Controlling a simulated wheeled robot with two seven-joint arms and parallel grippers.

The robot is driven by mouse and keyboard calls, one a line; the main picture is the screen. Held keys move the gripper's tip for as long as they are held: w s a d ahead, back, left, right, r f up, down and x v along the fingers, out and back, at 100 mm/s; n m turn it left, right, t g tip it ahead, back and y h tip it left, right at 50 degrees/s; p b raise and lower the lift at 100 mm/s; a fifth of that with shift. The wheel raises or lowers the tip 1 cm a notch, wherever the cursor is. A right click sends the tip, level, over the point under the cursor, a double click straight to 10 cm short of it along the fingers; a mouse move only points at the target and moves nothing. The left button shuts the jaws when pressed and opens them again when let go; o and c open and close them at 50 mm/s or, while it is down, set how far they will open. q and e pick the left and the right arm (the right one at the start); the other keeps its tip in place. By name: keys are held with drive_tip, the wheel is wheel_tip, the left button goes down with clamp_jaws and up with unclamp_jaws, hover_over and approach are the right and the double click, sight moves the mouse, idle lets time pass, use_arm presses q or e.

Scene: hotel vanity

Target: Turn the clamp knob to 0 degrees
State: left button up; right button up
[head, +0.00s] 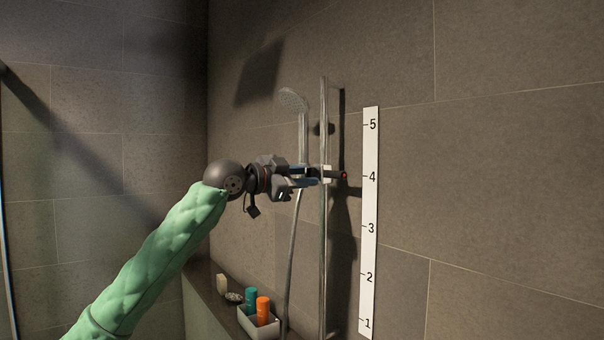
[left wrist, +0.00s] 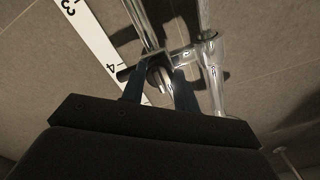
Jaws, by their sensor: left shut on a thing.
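The chrome slider clamp sits on the vertical shower rail (head: 323,250), level with about the 4 mark of the white scale (head: 369,220). A dark stub with a red tip (head: 344,175) sticks out from the clamp to the right; the stub also shows in the left wrist view (left wrist: 124,74). My left gripper (head: 311,175) reaches the clamp from the left. In the left wrist view its two dark fingers (left wrist: 160,76) are shut on the chrome clamp knob (left wrist: 160,80), which is partly hidden between them. The knob's angle cannot be read. My right gripper is not in view.
The hand shower (head: 292,100) hangs in its holder left of the rail, its hose (head: 291,260) running down. A white caddy (head: 258,325) with a teal bottle (head: 251,299) and an orange bottle (head: 263,310) stands on the ledge below. The tiled wall is close behind.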

use_arm(q)
drive_tip(key=shift+n, duration=0.3)
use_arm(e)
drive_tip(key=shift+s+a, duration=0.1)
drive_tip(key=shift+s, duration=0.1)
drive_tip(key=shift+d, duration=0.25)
use_arm(q)
drive_tip(key=o, duration=1)
drive_tip(key=shift+d, duration=0.15)
drive_tip(key=shift+c, duration=0.2)
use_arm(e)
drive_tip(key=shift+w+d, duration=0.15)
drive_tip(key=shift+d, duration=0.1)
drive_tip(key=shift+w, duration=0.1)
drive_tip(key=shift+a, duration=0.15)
